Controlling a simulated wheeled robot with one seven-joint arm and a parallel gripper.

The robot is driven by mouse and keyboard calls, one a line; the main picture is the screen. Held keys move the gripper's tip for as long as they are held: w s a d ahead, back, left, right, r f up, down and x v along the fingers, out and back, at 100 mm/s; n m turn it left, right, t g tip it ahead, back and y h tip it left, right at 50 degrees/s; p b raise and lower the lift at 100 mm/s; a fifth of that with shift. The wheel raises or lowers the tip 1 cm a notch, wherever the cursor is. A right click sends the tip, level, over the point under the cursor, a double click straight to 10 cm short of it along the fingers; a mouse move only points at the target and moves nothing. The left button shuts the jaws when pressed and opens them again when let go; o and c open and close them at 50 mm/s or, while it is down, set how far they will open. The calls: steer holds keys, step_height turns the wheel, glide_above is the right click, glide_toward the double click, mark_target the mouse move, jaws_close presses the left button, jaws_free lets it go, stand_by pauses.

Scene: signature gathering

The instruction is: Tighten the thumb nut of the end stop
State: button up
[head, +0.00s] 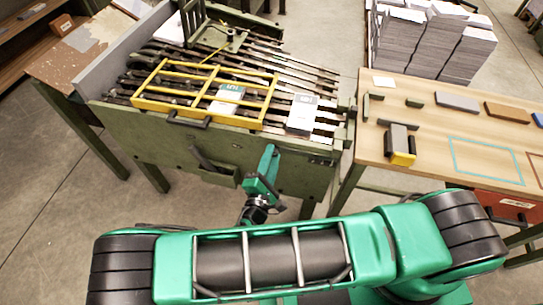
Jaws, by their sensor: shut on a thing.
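The green machine (150,140) stands ahead, with long dark bars lying across its bed. My gripper (270,153) is at the end of my green arm, low against the near side of this machine, right of a small open box on its front. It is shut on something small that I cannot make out. The fingertips are too small and too much covered to separate. The end stop and its thumb nut cannot be told apart from the other parts here.
A yellow frame (158,105) and white-and-green paper packs (302,114) lie on the bars. A wooden table (430,135) at right holds a black-and-yellow tool (401,146) and several small blocks. Paper stacks (425,40) stand behind it. Bare floor (60,220) lies at left.

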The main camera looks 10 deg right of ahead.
steer(key=m, duration=0.5)
steer(key=shift+s+f, duration=0.1)
steer(key=shift+f, duration=0.1)
steer(key=shift+m, duration=0.4)
steer(key=o, duration=1.1)
steer(key=shift+c, duration=0.2)
